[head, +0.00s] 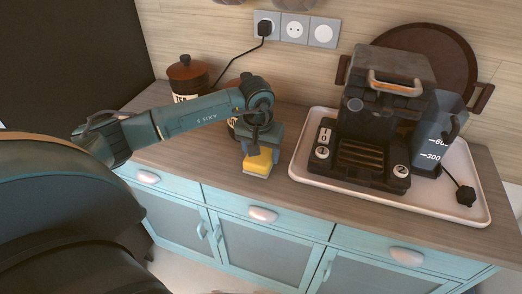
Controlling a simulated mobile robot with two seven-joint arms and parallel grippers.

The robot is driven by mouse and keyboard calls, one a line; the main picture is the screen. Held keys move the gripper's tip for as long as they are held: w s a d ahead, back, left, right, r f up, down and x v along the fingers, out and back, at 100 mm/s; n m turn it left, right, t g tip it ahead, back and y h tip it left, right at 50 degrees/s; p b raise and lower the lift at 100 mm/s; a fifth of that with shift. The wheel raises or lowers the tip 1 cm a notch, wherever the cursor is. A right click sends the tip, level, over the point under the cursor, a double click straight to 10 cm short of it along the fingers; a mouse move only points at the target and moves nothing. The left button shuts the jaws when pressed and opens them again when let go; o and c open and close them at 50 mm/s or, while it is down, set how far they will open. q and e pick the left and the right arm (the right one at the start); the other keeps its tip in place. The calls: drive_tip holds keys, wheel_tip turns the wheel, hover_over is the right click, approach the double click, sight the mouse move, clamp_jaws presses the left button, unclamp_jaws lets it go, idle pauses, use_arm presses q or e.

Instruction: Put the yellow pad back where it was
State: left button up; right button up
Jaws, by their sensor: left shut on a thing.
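The yellow pad (258,164) has a pale lower layer and is in my left gripper (260,153), over the wooden counter just left of the white tray. The gripper points down and is shut on the pad's upper part. I cannot tell whether the pad touches the counter or hangs just above it. My right gripper is not in view.
A lidded jar (187,75) stands at the back left; another jar is partly hidden behind my arm. A loose plug (465,195) lies on the tray.

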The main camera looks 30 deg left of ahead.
sight(259, 157)
use_arm(q)
drive_tip(key=o, duration=0.9)
drive_tip(key=r, duration=0.4)
drive_tip(key=s+r+b, duration=0.1)
drive_tip(key=r, duration=0.7)
drive_tip(key=shift+s+d+b, duration=0.25)
drive_tip(key=shift+s+b, duration=0.05)
drive_tip(key=shift+s, duration=0.1)
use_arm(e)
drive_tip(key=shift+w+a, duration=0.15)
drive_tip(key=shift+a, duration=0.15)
use_arm(q)
drive_tip(key=shift+f, duration=0.1)
